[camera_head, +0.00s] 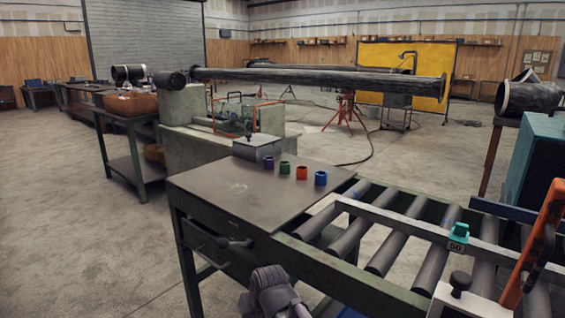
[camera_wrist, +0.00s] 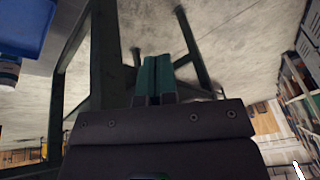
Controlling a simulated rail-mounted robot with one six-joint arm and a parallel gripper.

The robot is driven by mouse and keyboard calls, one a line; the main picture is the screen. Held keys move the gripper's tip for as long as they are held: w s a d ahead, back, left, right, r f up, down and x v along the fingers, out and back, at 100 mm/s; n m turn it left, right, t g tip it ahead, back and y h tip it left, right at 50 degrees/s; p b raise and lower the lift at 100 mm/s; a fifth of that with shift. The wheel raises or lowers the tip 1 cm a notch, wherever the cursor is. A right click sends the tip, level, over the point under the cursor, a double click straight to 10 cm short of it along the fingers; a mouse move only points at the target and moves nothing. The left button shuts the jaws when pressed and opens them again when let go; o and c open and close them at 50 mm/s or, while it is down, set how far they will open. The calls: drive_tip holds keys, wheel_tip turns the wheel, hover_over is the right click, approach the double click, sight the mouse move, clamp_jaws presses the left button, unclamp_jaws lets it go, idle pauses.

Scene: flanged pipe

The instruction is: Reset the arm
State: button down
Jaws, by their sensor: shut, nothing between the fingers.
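My gripper (camera_wrist: 156,65) shows in the wrist view, with its two teal fingers shut together and nothing between them. Its dark housing fills the lower middle of that view. The fingers point toward dark green metal legs or bars and bare concrete floor. In the head view, a dark grey part of my arm shows at the bottom edge, in front of the green-framed table (camera_head: 235,192). The gripper's fingers cannot be made out in the head view.
Several small coloured collars, one of them orange (camera_head: 302,173), stand on the table beside a grey box (camera_head: 257,147). A roller conveyor (camera_head: 390,245) adjoins at right, with an orange lever (camera_head: 535,240). A long flanged pipe (camera_head: 320,80) lies behind. Floor at left is clear.

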drive_tip(key=s+d+r+m+g+h+p, duration=0.1)
drive_tip(key=s+d+r+p, duration=0.2)
drive_tip(key=d+r+p, duration=0.2)
drive_tip(key=s+d+r+m+g+h+p, duration=0.1)
drive_tip(key=s+d+r+p, duration=0.2)
drive_tip(key=d+r+p, duration=0.3)
drive_tip(key=s+d+r+m+g+p, duration=0.1)
drive_tip(key=s+d+r+p, duration=0.2)
drive_tip(key=d, duration=1)
wheel_tip(320, 180, up, 6)
drive_tip(key=shift+s+f+m+h+p, duration=0.15)
drive_tip(key=shift+m+h+p, duration=0.2)
drive_tip(key=shift+p, duration=1.2)
